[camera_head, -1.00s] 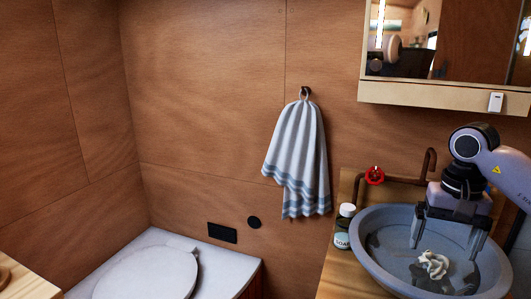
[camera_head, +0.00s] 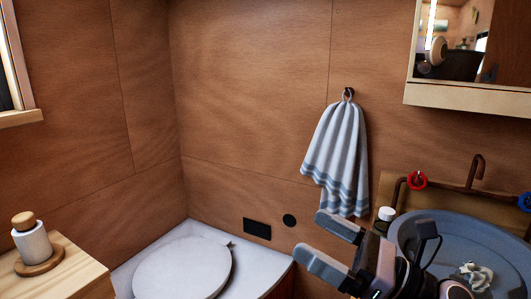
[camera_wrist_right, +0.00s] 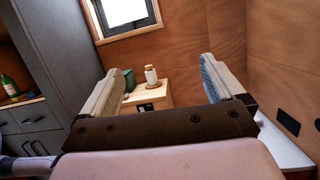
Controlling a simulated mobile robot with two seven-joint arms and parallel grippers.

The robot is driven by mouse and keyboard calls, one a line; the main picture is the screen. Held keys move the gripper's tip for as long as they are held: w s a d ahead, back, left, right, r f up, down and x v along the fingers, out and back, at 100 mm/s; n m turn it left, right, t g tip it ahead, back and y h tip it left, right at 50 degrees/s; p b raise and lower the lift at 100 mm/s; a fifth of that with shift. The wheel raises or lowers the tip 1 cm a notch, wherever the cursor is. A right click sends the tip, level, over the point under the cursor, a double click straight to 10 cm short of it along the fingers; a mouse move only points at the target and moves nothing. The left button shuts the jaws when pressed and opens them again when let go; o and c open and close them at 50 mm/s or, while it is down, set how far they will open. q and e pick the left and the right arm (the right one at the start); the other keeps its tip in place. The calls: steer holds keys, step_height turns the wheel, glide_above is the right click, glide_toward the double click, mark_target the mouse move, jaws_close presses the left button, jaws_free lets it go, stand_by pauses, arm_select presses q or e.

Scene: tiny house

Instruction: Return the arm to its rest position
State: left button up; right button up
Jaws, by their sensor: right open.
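My right gripper (camera_head: 310,234) is open and empty, in front of the wall and to the left of the sink. Its fingers point left in the head view. In the right wrist view the two fingers (camera_wrist_right: 162,70) stand wide apart with nothing between them. A crumpled white thing (camera_head: 476,277) lies in the blue-grey basin (camera_head: 410,222), apart from the gripper. My left gripper is not in view.
A striped towel (camera_head: 340,150) hangs on the wall behind the gripper. A soap bottle (camera_head: 386,214) stands beside the basin, partly hidden. The toilet lid (camera_head: 180,270) is at lower left. A wooden counter (camera_head: 75,265) holds a white jar (camera_head: 32,242).

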steer(key=d+f+m+t+h, duration=0.2)
steer(key=d+f+m+h, duration=0.35)
steer(key=m, duration=0.55)
steer(key=s+d+f+m+t+h, duration=0.15)
steer(key=d+f+m+h, duration=0.25)
steer(key=m+h, duration=0.55)
steer(key=d+f+m+t+h, duration=0.3)
steer(key=d+f+m+h, duration=0.15)
steer(key=m, duration=0.95)
steer(key=s+f+m+g, duration=0.6)
steer(key=s+f, duration=0.2)
steer(key=s, duration=0.3)
steer(key=s+f+m+g, duration=0.5)
steer(key=s+f+g, duration=0.25)
steer(key=s, duration=0.25)
steer(key=w+a+f+t+y+p, duration=0.2)
steer(key=w+f+t+y, duration=0.1)
steer(key=w+f+t, duration=0.3)
steer(key=shift+a+f+t, duration=0.25)
steer(key=shift+f+t, duration=0.4)
steer(key=shift+t, duration=0.15)
